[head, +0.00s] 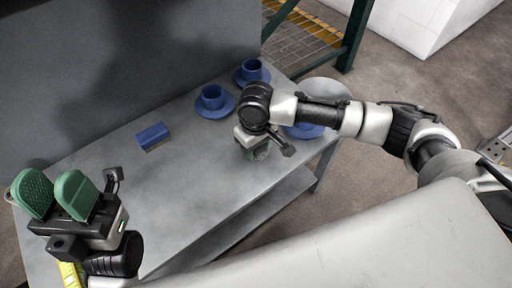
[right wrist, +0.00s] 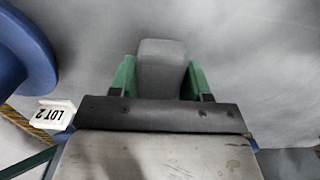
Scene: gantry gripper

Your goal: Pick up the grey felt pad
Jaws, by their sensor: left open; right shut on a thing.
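The grey felt pad (right wrist: 161,68) is a small grey block with rounded corners. In the right wrist view it sits between the two green fingers of my right gripper (right wrist: 161,78), which is shut on it. In the head view my right gripper (head: 258,152) is low over the right part of the grey table, and the pad is hidden there by the hand. I cannot tell whether the pad touches the table. My left gripper (head: 55,194) is open and empty, with its green fingers apart, over the left end of the table.
A blue block (head: 153,136) lies on the grey table (head: 190,180). Blue cups on saucers stand at the back, one cup (head: 212,97) and another (head: 251,70). A blue saucer (head: 304,131) is partly behind my right arm. A "LOT 2" tag (right wrist: 57,113) shows in the wrist view.

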